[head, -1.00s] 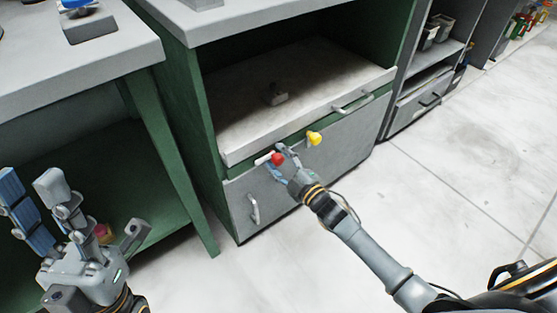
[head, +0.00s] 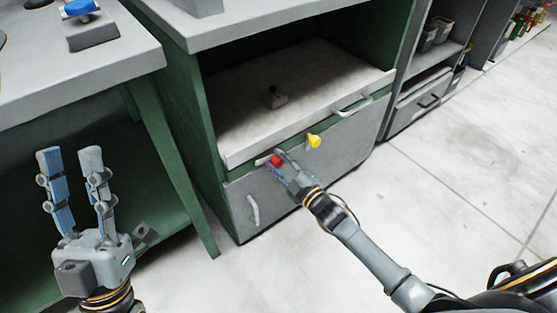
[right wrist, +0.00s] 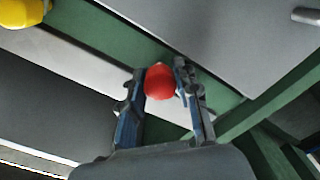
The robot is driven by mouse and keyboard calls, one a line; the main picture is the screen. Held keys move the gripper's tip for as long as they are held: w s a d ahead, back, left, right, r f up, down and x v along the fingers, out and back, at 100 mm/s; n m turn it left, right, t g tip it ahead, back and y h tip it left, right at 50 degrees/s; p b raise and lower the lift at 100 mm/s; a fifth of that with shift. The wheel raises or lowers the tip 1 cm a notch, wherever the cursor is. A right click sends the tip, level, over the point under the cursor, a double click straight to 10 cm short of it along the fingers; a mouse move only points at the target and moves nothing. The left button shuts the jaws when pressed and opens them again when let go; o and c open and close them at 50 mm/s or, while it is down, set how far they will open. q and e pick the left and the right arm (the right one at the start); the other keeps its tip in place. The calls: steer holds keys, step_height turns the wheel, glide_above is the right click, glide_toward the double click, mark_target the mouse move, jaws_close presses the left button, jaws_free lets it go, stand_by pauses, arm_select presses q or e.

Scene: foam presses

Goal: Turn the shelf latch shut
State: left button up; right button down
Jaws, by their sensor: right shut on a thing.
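The red knob of the latch (head: 276,160) is on the green strip under the pull-out shelf (head: 318,88), near its front left corner. My right gripper (head: 279,158) is shut on the red knob. My left gripper (head: 70,152) is open and empty at the left, fingers pointing up, away from the cabinet.
A yellow knob (head: 314,141) sits right of the red one on the same strip. Below is a grey drawer front (head: 315,180) with a handle (head: 253,210). A bench (head: 80,65) stands at left. The floor in front is clear.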

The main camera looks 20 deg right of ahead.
steer(key=shift+a+r+m+p, duration=0.1)
steer(key=shift+r+m+p, duration=0.05)
steer(key=shift+m+p, duration=0.55)
arm_select(q)
steer(key=w+f+g+y+p, duration=0.1)
steer(key=w+f+g+y, duration=0.2)
steer(key=w+f+g, duration=0.45)
arm_select(e)
steer(key=m, duration=0.2)
steer(key=shift+m, duration=0.3)
steer(key=m+p, duration=0.1)
steer(key=m, duration=0.1)
steer(key=shift+m+p, duration=0.3)
steer(key=m+p, duration=0.1)
steer(key=m, duration=0.3)
steer(key=shift+m, duration=0.3)
steer(key=m, duration=0.2)
steer(key=shift+m, duration=0.3)
arm_select(q)
step_height(320, 180, down, 15)
steer(key=s+a+g+y, duration=0.1)
steer(key=g+y, duration=0.1)
steer(key=g, duration=0.6)
steer(key=shift+s+a+r+n+p, duration=0.2)
steer(key=shift+s+a+n+p, duration=0.1)
steer(key=shift+a, duration=0.05)
arm_select(e)
steer(key=shift+m, duration=1.2)
steer(key=shift+w+m, duration=0.1)
steer(key=shift+m, duration=0.2)
